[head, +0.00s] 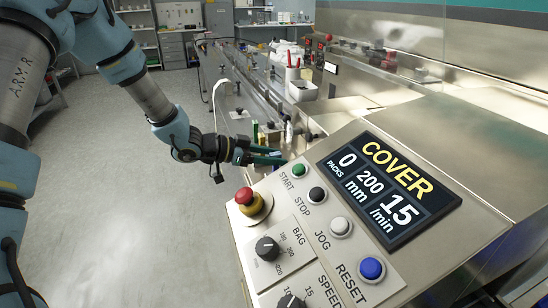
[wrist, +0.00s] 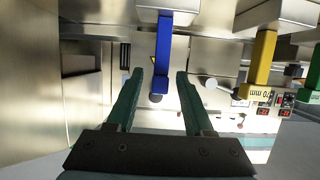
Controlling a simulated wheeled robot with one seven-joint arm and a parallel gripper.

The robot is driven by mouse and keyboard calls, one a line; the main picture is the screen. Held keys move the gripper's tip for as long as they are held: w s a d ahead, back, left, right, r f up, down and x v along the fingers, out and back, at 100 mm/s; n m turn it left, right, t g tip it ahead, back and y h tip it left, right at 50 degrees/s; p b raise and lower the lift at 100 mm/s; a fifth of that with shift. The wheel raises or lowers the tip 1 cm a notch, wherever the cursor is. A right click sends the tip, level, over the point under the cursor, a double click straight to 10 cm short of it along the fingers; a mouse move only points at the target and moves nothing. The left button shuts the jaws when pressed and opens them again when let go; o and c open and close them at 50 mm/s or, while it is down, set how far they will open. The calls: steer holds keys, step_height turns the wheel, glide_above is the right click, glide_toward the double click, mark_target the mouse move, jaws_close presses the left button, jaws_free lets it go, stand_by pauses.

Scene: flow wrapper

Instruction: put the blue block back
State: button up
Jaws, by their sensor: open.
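The blue block (wrist: 163,50) is a slim upright bar in the wrist view. One end meets a pale grey block (wrist: 168,6) at the top edge, and its free end lies between my fingers. My gripper (wrist: 160,76) is open, with one green finger on each side of the blue block and a visible gap on both sides. In the head view my gripper (head: 280,156) is low beside the machine, just behind the control panel.
A yellow block (wrist: 263,58) and a green block (wrist: 314,72) stand to the right in the wrist view. The control panel (head: 280,215) has a red stop button (head: 245,197) and a screen (head: 388,190) reading COVER. The floor (head: 110,200) at left is clear.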

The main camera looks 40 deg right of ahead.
steer(key=b+v, duration=0.2)
steer(key=v, duration=1)
steer(key=w+a+n+t+y, duration=0.5)
steer(key=w+a+n+t, duration=0.4)
steer(key=w+a, duration=0.5)
steer(key=a+n+t+y, duration=0.2)
steer(key=a+n+y, duration=0.3)
steer(key=a, duration=0.9)
steer(key=s+a+n+g+y, duration=0.2)
steer(key=s+a+n+g, duration=0.2)
steer(key=s+a+n, duration=0.3)
steer(key=s+a, duration=0.3)
steer(key=s, duration=0.4)
steer(key=shift+a+f+y, duration=0.25)
steer(key=shift+f+y, duration=0.1)
steer(key=shift+y, duration=0.05)
